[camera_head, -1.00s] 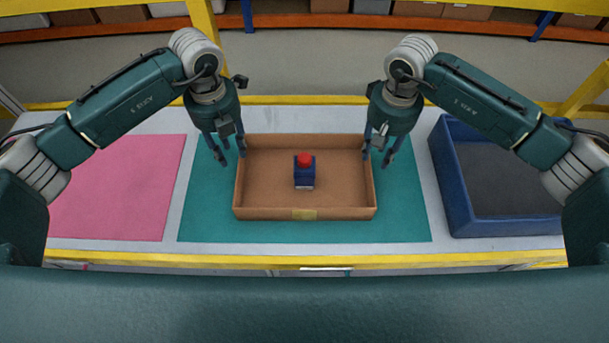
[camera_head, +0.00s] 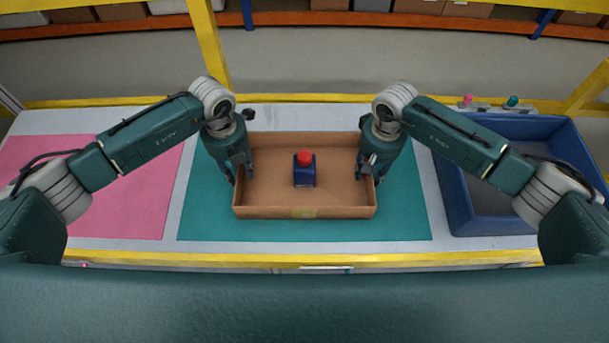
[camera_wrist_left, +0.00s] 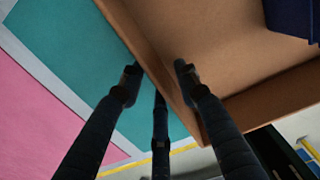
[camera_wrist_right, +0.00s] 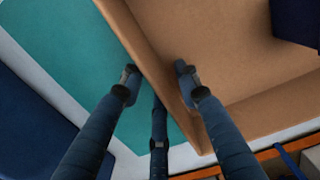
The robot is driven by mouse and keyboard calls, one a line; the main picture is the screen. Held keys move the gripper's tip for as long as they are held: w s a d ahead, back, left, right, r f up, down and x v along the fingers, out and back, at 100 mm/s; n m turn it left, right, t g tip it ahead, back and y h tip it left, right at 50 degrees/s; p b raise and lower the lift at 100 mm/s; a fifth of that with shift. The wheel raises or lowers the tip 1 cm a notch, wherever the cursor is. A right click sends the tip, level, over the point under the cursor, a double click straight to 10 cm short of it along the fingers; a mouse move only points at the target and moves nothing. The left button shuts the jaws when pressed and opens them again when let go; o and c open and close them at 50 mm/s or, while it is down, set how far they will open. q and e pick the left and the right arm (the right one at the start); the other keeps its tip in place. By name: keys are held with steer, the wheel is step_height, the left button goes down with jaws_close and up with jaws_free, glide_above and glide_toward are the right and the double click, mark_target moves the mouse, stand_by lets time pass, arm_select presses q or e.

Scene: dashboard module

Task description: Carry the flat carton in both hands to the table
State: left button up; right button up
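The flat carton (camera_head: 270,211) is an open brown tray lying on the teal mat (camera_head: 205,222). A small blue block with a red top (camera_head: 304,172) stands in it, near the middle. My left gripper (camera_head: 240,178) is at the carton's left wall, and its open fingers straddle that wall in the left wrist view (camera_wrist_left: 159,78). My right gripper (camera_head: 368,178) is at the right wall, with its open fingers on either side of it in the right wrist view (camera_wrist_right: 157,80). Gaps show between the outer fingers and the walls.
The worktable has a yellow front edge (camera_head: 300,258). A pink mat (camera_head: 100,205) lies bare at the left. A blue bin with a dark floor (camera_head: 460,215) stands at the right. Small pink and teal items (camera_head: 467,100) are behind the bin. Shelving with boxes is at the back.

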arm_select(q)
jaws_close()
arm_select(e)
jaws_close()
steer(key=shift+r, duration=0.1)
